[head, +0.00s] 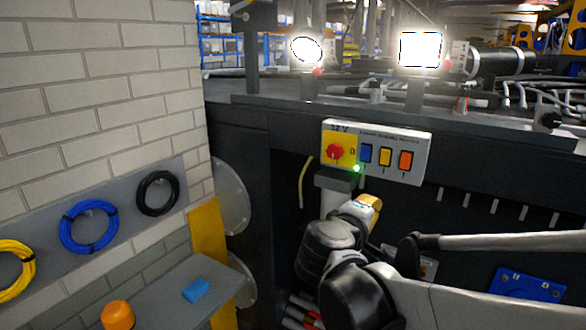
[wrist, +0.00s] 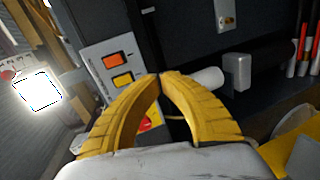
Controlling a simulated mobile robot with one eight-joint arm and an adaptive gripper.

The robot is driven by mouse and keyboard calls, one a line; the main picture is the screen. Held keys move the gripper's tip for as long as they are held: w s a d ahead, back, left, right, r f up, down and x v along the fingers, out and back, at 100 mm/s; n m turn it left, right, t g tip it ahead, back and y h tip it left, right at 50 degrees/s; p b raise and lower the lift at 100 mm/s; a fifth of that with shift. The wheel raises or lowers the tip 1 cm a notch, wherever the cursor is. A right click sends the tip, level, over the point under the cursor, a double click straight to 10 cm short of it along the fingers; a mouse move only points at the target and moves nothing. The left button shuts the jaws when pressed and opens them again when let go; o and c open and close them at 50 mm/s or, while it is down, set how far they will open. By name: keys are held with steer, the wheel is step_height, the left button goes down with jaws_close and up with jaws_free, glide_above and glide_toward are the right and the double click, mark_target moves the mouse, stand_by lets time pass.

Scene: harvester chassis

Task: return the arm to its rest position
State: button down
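My gripper (wrist: 160,77) shows in the wrist view as two yellow ribbed fingers. Their tips meet, and nothing shows between them. In the head view my arm (head: 345,262) is bent in front of the dark chassis. Part of my gripper (head: 367,204) shows there in yellow, just below the control box; its fingertips are hard to make out. The light grey control box (head: 418,160) carries a red knob (head: 335,151) on a yellow plate and blue, yellow and orange switches. A green light glows at its lower edge. In the wrist view the fingers partly cover the box (wrist: 93,62).
A brick wall with yellow, blue (head: 87,227) and black cable coils stands at the left. A grey shelf (head: 150,297) below holds an orange item (head: 117,315) and a blue block (head: 196,290). A blue plate (head: 526,285) is at the lower right. Two bright lamps stand above the chassis.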

steer(key=s+d+f+m+g+y+b, duration=0.15)
steer(key=s+f+b, duration=0.35)
steer(key=f, duration=0.5)
steer(key=s+d+f+m+g+y+b, duration=0.1)
steer(key=s+f+m+g+y+b, duration=0.3)
steer(key=f, duration=0.6)
steer(key=s+a+f+m+y+b, duration=0.2)
steer(key=s+a+f+b, duration=0.1)
steer(key=s+f+b, duration=0.3)
steer(key=s+a+f+m+y+b, duration=0.1)
steer(key=s+a+f+m+b, duration=0.1)
steer(key=s+f+b, duration=0.4)
step_height(320, 180, down, 4)
steer(key=shift+a+f+y, duration=0.1)
steer(key=shift+a+y, duration=0.25)
steer(key=shift+a, duration=0.2)
steer(key=shift+t, duration=0.25)
